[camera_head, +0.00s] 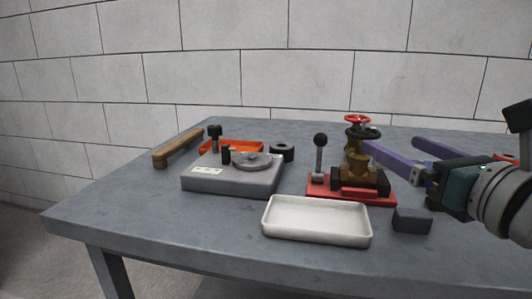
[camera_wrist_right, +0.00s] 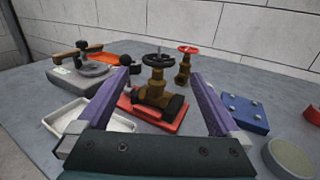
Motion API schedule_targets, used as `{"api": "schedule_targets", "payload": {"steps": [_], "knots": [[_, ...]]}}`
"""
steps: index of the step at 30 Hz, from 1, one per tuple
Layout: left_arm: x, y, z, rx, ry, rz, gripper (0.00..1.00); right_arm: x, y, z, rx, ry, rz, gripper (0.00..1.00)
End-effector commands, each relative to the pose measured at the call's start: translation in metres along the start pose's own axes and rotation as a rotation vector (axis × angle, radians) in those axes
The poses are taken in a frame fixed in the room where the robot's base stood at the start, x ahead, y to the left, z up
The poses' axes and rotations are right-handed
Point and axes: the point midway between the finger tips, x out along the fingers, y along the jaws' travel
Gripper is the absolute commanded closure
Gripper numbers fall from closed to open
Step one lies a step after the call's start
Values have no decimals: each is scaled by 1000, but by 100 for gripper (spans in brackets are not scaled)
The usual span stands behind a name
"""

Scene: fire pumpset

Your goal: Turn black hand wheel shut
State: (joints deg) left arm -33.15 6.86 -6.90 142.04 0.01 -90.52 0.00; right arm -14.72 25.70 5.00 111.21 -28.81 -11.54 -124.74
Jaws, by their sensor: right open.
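The black hand wheel (camera_head: 363,132) sits on top of a brass valve (camera_head: 354,166), which stands on a red base (camera_head: 321,189). In the right wrist view the black wheel (camera_wrist_right: 161,59) is centred beyond the fingertips, with the brass valve body (camera_wrist_right: 152,90) below it. My right gripper (camera_head: 385,146) comes in from the right, open and empty, with two purple fingers spread. In the wrist view the right gripper (camera_wrist_right: 160,73) has one finger to each side of the valve. No contact with the wheel is visible. My left gripper is out of view.
A brass valve with a red wheel (camera_head: 357,118) stands behind. A white tray (camera_head: 318,236) and grey block (camera_head: 411,221) lie in front. A blue bolted block (camera_wrist_right: 244,112) is to the right.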

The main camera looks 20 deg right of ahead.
Motion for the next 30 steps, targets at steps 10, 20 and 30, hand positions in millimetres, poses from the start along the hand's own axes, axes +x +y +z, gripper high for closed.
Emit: {"api": "schedule_targets", "payload": {"steps": [10,20,30], "knots": [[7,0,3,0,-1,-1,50,38,0,0,-15,-7,3,0],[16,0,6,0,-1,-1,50,88,0,-1,-12,-4,2,0],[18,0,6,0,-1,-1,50,100,0,-1,-12,-2,3,0]]}}
